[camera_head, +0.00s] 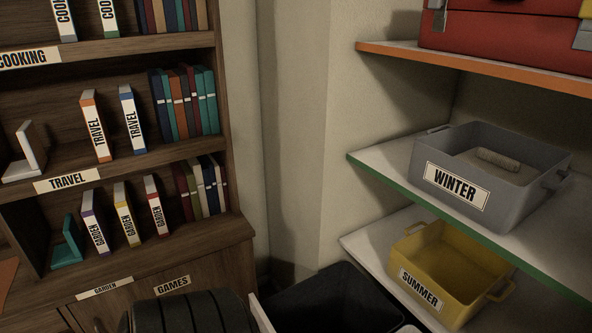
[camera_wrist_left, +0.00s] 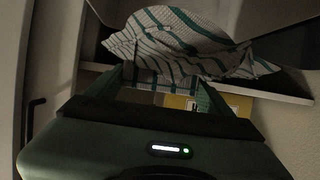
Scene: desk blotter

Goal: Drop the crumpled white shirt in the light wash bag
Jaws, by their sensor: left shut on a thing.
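My left gripper (camera_wrist_left: 162,84) is in the left wrist view, shut on a striped cloth (camera_wrist_left: 180,38). The cloth is white with dark green stripes, crumpled, and spreads out above and beyond the fingers. I see no plain white shirt. No bag marked for light wash shows in either view. Neither gripper can be made out in the head view, and my right gripper is not in view.
A black open bin (camera_head: 335,300) stands low at the bottom centre. On the right shelves are a grey bin marked WINTER (camera_head: 455,187) and a yellow bin marked SUMMER (camera_head: 425,292). A red case (camera_head: 500,40) sits above. A bookcase (camera_head: 120,160) fills the left.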

